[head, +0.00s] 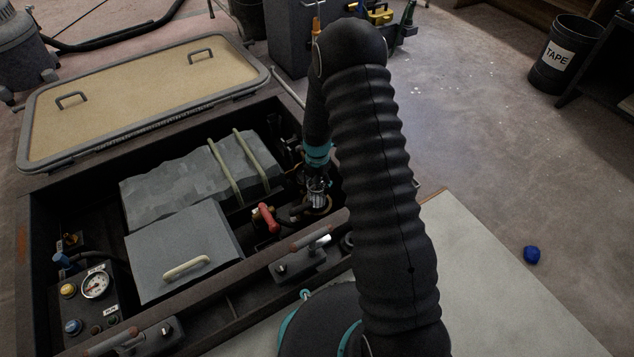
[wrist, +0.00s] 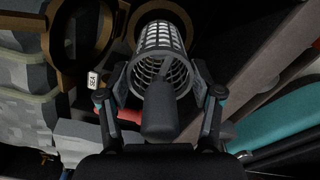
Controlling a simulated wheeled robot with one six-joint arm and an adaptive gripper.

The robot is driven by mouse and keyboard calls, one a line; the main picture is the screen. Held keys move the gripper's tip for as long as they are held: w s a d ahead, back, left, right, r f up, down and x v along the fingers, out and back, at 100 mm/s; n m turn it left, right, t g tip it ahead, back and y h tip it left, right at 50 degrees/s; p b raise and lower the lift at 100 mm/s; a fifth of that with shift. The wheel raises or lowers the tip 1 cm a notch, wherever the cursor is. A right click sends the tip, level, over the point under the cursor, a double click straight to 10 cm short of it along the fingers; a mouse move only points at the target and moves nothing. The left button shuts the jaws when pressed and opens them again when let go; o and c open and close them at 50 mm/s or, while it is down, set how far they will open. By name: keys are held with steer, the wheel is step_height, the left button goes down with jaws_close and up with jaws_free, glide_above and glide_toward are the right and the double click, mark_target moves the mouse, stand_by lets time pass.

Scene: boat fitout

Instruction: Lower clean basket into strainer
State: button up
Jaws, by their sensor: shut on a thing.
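My gripper (wrist: 162,92) is shut on the basket (wrist: 160,38), a grey mesh cylinder, in the middle of the wrist view. A dark rounded piece in front of the basket hides part of its near end. Beyond the basket's far end, a round brass-coloured rim (wrist: 185,17), apparently the strainer's, partly shows around it. I cannot tell whether the basket's far end is inside the rim or above it. In the head view my gripper (head: 316,186) points down into the open hatch, and the strainer rim (head: 319,208) shows just below it. My arm hides part of this area.
A red-handled valve (head: 266,216) sits left of the strainer. Grey boxes (head: 185,245) and a gauge panel (head: 93,290) fill the hatch's left side. The hatch's dark edge runs close to my gripper. A brass ring (wrist: 78,38) and an S2 tag (wrist: 94,80) show in the wrist view.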

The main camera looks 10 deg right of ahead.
mark_target(317, 198)
steer(key=shift+f+b, duration=1.45)
steer(key=shift+f, duration=3.1)
steer(key=o, duration=1.2)
steer(key=shift+o, duration=0.2)
steer(key=shift+r, duration=0.1)
step_height(317, 198, up, 12)
steer(key=shift+f, duration=0.1)
